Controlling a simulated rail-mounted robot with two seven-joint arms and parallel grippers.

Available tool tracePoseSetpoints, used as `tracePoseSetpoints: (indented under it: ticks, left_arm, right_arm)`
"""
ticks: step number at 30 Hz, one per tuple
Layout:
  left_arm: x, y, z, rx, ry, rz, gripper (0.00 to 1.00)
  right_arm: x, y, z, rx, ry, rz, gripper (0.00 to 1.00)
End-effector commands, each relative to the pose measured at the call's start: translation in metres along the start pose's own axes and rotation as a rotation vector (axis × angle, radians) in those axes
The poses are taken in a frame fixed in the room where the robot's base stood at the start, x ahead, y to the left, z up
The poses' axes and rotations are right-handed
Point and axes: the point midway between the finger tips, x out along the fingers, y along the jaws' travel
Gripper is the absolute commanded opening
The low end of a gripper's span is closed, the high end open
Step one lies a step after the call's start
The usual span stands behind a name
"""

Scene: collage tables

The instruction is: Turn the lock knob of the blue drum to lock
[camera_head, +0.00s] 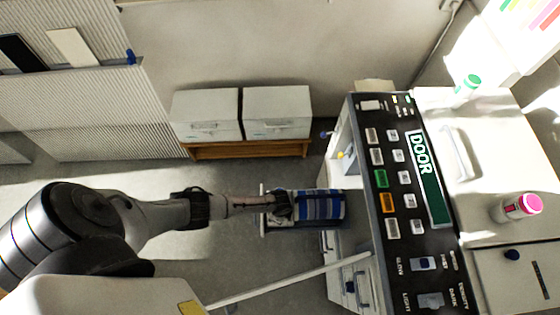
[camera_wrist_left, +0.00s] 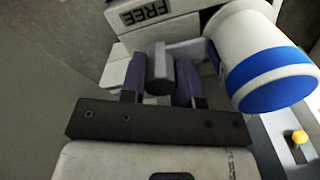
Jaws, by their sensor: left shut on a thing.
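The blue drum (camera_head: 322,205), banded in blue and white, lies on its side against the left of the panel unit in the head view. In the left wrist view the drum (camera_wrist_left: 272,72) is at the upper right, white with a wide blue band. My left gripper (camera_head: 284,204) reaches in from the left to the drum's left end. In the left wrist view my left gripper (camera_wrist_left: 159,82) has its two purple fingers shut on a grey lock knob (camera_wrist_left: 159,70). A plate reading FREE (camera_wrist_left: 160,13) shows beyond the knob. My right gripper is not in view.
A dark button panel (camera_head: 410,180) with a DOOR display stands right of the drum. A pale rod (camera_head: 290,280) crosses below the drum. Two white boxes (camera_head: 276,112) sit on a wooden stand behind. A yellow knob (camera_wrist_left: 299,137) is at the lower right of the wrist view.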

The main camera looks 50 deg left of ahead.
Motion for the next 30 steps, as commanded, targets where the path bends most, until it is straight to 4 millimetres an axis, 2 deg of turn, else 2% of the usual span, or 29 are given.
tracePoseSetpoints:
  ticks: [1, 2, 9, 16, 20, 30]
  left_arm:
    - [0.001, 0.000, 0.001, 0.001, -0.003, 0.000, 0.06]
    - [0.001, 0.001, 0.001, 0.001, -0.003, 0.000, 0.32]
    - [0.001, 0.000, 0.001, 0.000, -0.001, 0.000, 0.55]
    - [0.000, 0.000, 0.000, 0.000, 0.000, 0.000, 0.55]
    - [-0.009, 0.000, 0.000, 0.000, 0.001, -0.001, 0.55]
    - [-0.072, 0.000, 0.001, 0.001, 0.001, -0.002, 0.55]
  right_arm:
    - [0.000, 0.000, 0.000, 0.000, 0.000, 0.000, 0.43]
    - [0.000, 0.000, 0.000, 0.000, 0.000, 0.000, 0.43]
    - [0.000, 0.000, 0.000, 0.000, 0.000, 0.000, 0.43]
    - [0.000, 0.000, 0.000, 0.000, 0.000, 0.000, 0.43]
    - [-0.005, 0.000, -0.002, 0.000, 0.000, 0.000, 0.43]
    - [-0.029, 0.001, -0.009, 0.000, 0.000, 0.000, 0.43]
